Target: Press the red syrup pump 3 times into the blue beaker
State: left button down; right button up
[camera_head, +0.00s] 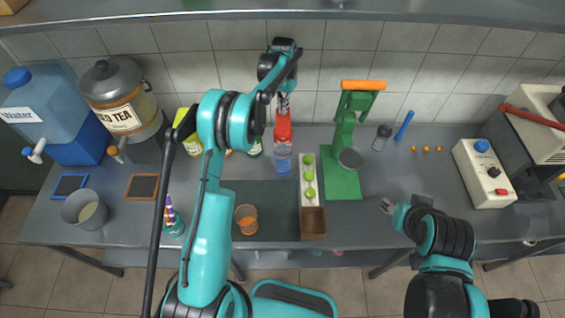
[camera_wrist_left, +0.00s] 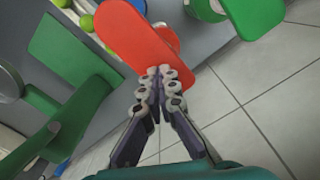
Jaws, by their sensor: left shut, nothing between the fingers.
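The red syrup pump (camera_head: 283,131) stands upright near the back wall, left of the green press. Its red head (camera_wrist_left: 128,38) fills the upper middle of the left wrist view. A blue translucent vessel (camera_head: 283,160) shows just below the red part; I cannot tell whether it is the blue beaker or the pump's bottle. My left gripper (camera_head: 283,102) is shut and empty, above the pump; its fingertips (camera_wrist_left: 163,76) overlap the red head's edge, and contact is unclear. My right gripper (camera_head: 387,206) is over the front right of the counter, its fingers too small to judge.
A green press (camera_head: 343,184) with an orange handle (camera_head: 363,85) stands close right of the pump. A narrow tray (camera_head: 313,222) with green fruit lies between them. An orange cup (camera_head: 246,219) stands on the dark mat.

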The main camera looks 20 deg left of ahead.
pick_arm(q)
jog(key=shift+f+b, duration=1.45)
jog(key=shift+f, duration=0.75)
jog(key=shift+r, duration=0.1)
jog(key=shift+r+p, duration=1.25)
jog(key=shift+r, duration=1.1)
notch_tip(320, 180, up, 6)
jog(key=p, duration=0.3)
jog(key=shift+s+f, duration=0.1)
